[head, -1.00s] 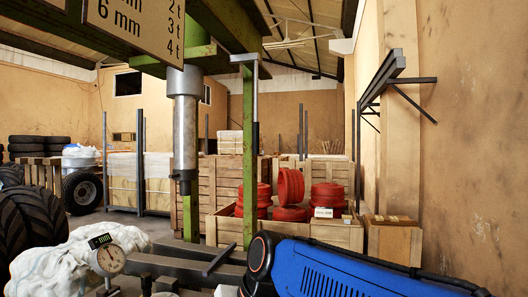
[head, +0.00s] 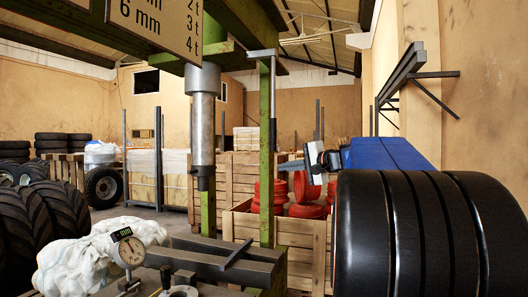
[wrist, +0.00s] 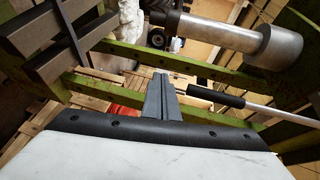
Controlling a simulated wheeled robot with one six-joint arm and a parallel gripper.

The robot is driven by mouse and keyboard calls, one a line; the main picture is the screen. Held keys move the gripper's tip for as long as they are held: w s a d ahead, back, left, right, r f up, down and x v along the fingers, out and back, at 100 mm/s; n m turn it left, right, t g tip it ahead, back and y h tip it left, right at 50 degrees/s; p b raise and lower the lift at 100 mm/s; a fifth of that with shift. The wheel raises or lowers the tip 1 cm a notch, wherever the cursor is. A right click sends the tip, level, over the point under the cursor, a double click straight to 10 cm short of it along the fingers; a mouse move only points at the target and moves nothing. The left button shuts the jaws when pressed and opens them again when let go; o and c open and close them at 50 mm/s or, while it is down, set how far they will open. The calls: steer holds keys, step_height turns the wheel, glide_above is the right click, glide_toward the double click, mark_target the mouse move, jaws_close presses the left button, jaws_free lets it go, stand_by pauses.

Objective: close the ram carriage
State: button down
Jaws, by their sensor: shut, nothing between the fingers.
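The ram (head: 203,110), a grey steel cylinder with a narrower rod below, hangs from the green press frame (head: 266,165) in the head view. It shows at the upper right of the wrist view (wrist: 262,45). A grey lever with a black grip (head: 272,132) hangs beside the right green post; its black grip and pale rod also show in the wrist view (wrist: 215,95). My gripper (head: 284,166) is right of the post, pointing left. Its grey fingers are together and empty in the wrist view (wrist: 162,95). I cannot tell whether they touch the lever.
A dial gauge (head: 131,252) and white sacking (head: 85,258) are at the lower left, beside the dark press bed (head: 225,258). A wooden crate (head: 305,240) with red coils stands behind. A wall bracket (head: 405,75) juts from the right. Tyres stand at left.

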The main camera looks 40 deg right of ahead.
steer(key=s+d+r+m+t+h, duration=0.1)
steer(key=d+r+m+t, duration=0.1)
steer(key=d+r, duration=0.55)
steer(key=w+a+f, duration=0.2)
steer(key=w+a, duration=0.1)
steer(key=w, duration=0.5)
steer(key=shift+a, duration=0.25)
steer(key=shift+w, duration=0.1)
steer(key=s+a, duration=0.7)
steer(key=a, duration=0.3)
steer(key=s+a, duration=0.7)
steer(key=a, duration=0.3)
steer(key=shift+s, duration=0.2)
steer(key=shift+r, duration=0.1)
